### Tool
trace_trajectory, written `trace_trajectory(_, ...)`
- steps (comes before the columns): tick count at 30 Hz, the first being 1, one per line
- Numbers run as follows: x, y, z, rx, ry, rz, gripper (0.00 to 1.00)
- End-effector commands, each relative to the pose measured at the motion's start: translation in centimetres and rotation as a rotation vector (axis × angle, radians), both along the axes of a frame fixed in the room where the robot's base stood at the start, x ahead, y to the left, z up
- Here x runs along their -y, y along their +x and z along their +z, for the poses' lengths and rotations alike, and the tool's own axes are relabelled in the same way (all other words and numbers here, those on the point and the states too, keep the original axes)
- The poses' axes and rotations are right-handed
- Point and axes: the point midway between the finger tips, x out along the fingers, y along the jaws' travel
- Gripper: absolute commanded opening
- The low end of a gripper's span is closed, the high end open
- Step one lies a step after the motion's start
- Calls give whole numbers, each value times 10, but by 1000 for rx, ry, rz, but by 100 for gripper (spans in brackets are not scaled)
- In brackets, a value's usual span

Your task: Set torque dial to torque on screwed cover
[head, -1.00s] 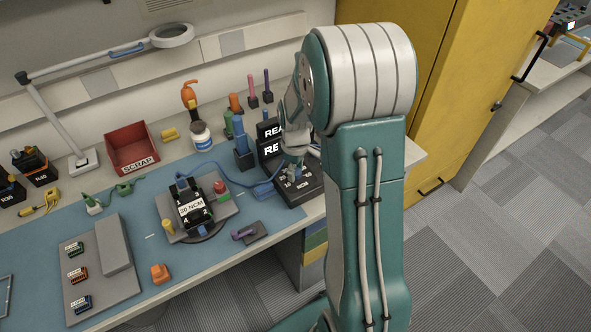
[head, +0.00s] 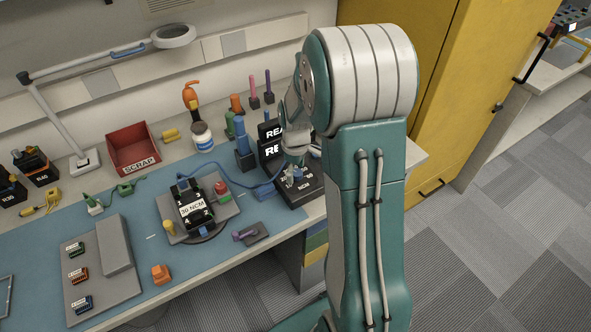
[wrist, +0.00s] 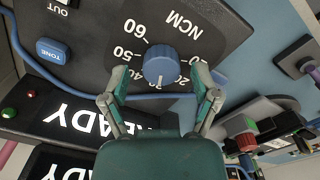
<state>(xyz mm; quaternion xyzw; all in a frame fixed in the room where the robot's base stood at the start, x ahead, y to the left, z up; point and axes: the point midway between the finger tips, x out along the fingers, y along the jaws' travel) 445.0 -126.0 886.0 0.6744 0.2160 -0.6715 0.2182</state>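The torque dial (wrist: 161,63) is a round blue knob with a white pointer mark on a black panel. Around it are NCM numbers; 60 and 50 are readable, and others are partly hidden. The pointer faces my gripper's palm. My gripper (wrist: 159,72) is open, one finger on each side of the dial with a gap on both sides. In the head view my gripper (head: 294,166) is at the black dial unit (head: 306,190). The screwed cover (head: 187,199) is black, on a grey fixture, with a white label that appears to read 30 NCM.
A blue TONE button (wrist: 53,51) and lit READY displays (wrist: 75,118) are close to my gripper. A blue cable (head: 245,184) runs between unit and fixture. A red scrap bin (head: 133,148), a white jar (head: 202,137) and upright tools stand behind. A purple-handled tool (head: 247,235) lies in front.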

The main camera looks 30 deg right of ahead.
Motion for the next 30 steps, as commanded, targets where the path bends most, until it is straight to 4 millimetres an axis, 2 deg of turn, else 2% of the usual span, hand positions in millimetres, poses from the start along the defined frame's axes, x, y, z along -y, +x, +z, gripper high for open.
trace_trajectory(5, 0, -1, 0, -3, 0, 0, 79)
trace_trajectory(8, 0, 0, 8, -1, -1, 0, 79)
trace_trajectory(21, -1, 1, 93, 1, -2, 0, 79)
trace_trajectory(25, -1, 1, 110, 0, -1, 0, 79)
trace_trajectory(30, -1, 1, 118, -3, 0, 0, 79)
